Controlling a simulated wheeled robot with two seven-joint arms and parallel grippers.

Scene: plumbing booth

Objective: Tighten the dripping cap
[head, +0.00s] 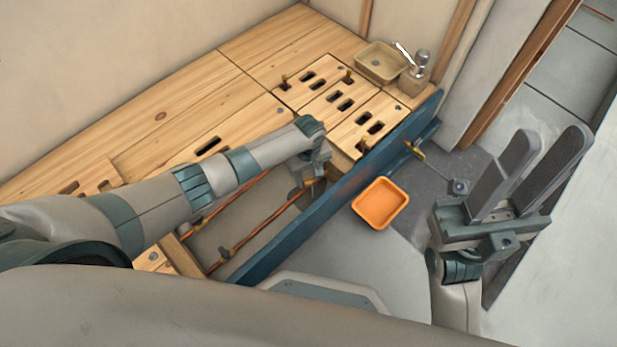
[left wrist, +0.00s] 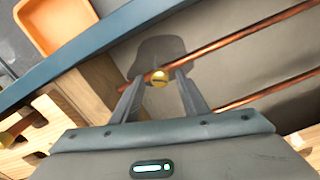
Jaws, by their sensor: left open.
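No drip is visible. My right gripper (head: 548,150) is open and empty at the right.
The blue beam (head: 340,195) runs along the opening's edge. An orange tray (head: 381,203) lies beyond it. Wooden floor panels (head: 205,120) with slots lie left.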

